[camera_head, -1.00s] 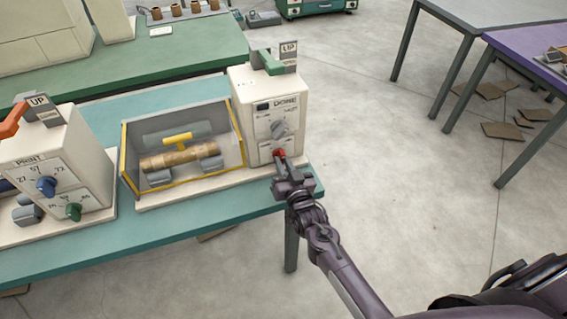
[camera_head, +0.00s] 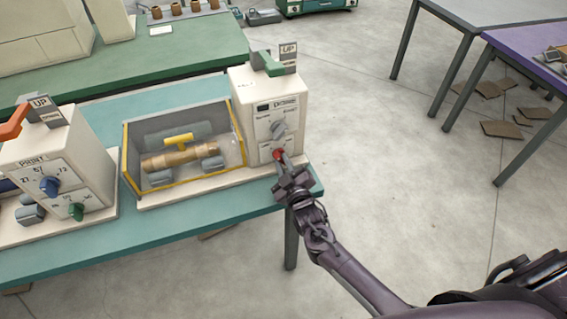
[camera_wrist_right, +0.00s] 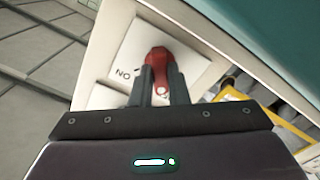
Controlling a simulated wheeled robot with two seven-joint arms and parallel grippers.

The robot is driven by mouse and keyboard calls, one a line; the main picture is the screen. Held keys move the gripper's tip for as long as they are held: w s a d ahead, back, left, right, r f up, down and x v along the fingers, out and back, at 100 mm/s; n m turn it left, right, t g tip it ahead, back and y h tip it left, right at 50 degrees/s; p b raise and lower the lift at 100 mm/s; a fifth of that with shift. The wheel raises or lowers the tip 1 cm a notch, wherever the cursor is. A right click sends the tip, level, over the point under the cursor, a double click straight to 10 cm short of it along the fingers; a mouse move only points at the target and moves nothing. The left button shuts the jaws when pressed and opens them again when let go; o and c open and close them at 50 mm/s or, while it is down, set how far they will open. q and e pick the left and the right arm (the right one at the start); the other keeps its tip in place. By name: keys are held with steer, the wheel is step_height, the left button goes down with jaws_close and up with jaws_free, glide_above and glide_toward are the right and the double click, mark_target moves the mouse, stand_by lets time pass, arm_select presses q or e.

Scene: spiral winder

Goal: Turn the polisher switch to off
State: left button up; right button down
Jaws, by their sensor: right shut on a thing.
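The polisher (camera_head: 266,98) is a cream box on the teal table, with a grey knob (camera_head: 278,129) and a red switch (camera_head: 278,155) low on its front. In the right wrist view the red switch (camera_wrist_right: 160,62) sits on a white plate (camera_wrist_right: 140,50) with the letters "NO" showing to its left. My right gripper (camera_head: 285,170) is shut on the red switch, one dark finger on each side in the right wrist view (camera_wrist_right: 160,88). The rest of the plate's lettering is hidden. My left gripper is out of view.
A clear-sided bin with yellow edges (camera_head: 127,160) holds a brown roll left of the polisher. A second cream machine (camera_head: 60,150) with blue and green knobs stands farther left on the teal table (camera_head: 120,245). The floor (camera_head: 390,190) to the right is open.

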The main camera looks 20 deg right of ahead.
steer(key=shift+n, duration=0.6)
steer(key=c, duration=1.4)
jaws_free()
steer(key=s+b, duration=0.1)
steer(key=s, duration=0.7)
steer(key=shift+d, duration=0.15)
